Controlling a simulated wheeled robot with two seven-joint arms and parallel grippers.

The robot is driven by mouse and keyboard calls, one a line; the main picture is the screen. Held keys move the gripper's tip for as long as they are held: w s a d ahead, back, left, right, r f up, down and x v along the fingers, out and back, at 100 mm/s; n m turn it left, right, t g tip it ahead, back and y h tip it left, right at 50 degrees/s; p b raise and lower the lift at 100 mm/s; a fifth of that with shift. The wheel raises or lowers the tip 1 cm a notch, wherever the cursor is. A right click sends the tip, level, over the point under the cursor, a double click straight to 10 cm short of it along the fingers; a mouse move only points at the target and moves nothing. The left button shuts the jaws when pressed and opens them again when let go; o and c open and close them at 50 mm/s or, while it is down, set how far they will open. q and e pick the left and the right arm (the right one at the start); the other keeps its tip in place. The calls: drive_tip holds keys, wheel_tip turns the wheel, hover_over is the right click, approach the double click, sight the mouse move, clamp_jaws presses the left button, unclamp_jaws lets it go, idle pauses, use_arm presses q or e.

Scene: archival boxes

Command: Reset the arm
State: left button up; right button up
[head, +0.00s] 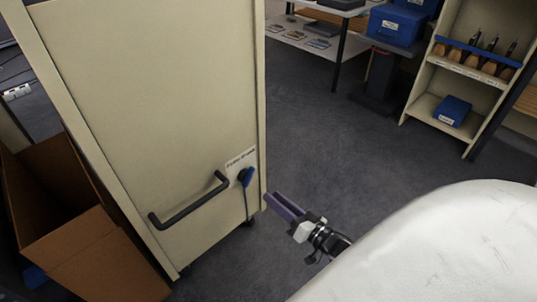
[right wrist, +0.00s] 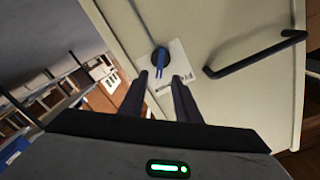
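My right gripper (head: 283,205) is in the lower middle of the head view, just right of the edge of a tall cream cabinet. In the right wrist view its two dark fingers (right wrist: 160,98) stand apart with nothing between them. They point toward the cabinet's face, near a blue knob (right wrist: 160,57) and a white label. The blue knob (head: 245,176) also shows in the head view, left of the gripper and apart from it. My left gripper is not in view.
The cream cabinet (head: 155,85) has a black bar handle (head: 188,203). An open cardboard box (head: 95,255) stands at lower left. A shelf unit (head: 455,85) and blue boxes (head: 395,24) are at the back right. The grey floor (head: 340,130) between is clear.

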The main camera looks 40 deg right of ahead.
drive_tip(key=shift+s, duration=0.2)
idle(0.4)
